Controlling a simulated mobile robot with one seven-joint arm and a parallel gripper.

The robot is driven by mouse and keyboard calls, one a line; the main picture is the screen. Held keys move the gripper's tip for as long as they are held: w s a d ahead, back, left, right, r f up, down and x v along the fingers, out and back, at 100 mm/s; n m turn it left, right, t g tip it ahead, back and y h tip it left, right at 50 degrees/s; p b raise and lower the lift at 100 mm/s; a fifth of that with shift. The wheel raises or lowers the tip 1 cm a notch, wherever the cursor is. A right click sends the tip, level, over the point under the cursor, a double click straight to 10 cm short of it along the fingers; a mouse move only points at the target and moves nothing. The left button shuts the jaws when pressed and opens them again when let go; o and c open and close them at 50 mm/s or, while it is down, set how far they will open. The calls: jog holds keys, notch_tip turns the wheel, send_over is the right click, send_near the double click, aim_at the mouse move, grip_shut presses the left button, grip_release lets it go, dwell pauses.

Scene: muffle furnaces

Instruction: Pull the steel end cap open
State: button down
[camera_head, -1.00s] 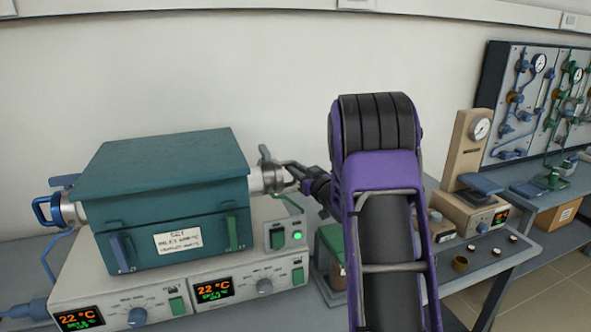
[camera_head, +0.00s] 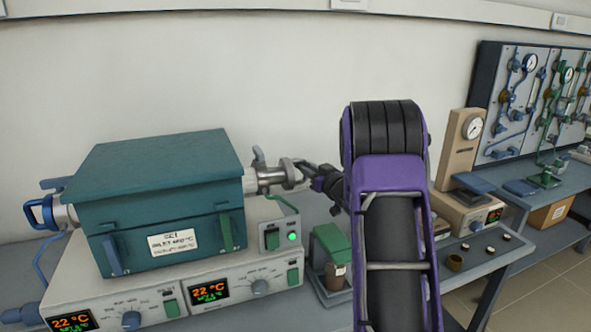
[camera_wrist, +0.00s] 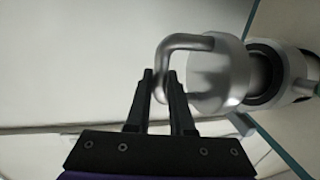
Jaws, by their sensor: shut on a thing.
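The steel end cap (camera_head: 289,172) is at the right end of the white furnace tube (camera_head: 262,178). In the wrist view it is a round silver cap (camera_wrist: 226,72) with a bent bar handle (camera_wrist: 190,42). A dark gap shows between the cap and the tube's end collar. My gripper (camera_wrist: 161,85) is shut on the cap's handle, with one finger on each side of the bar. In the head view my gripper (camera_head: 307,172) reaches the cap from the right, and my arm partly hides the area behind it.
The teal furnace box (camera_head: 160,190) sits on a controller with displays. A blue handle (camera_head: 40,212) is at the tube's left end. A small green-topped stand (camera_head: 331,243) is below my gripper. A beige gauge instrument (camera_head: 462,150) stands to the right. Free air lies above the bench.

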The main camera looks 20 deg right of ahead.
jog(key=c, duration=0.8)
grip_release()
jog(key=s+d, duration=0.3)
jog(key=s, duration=1.4)
jog(key=shift+d, duration=0.15)
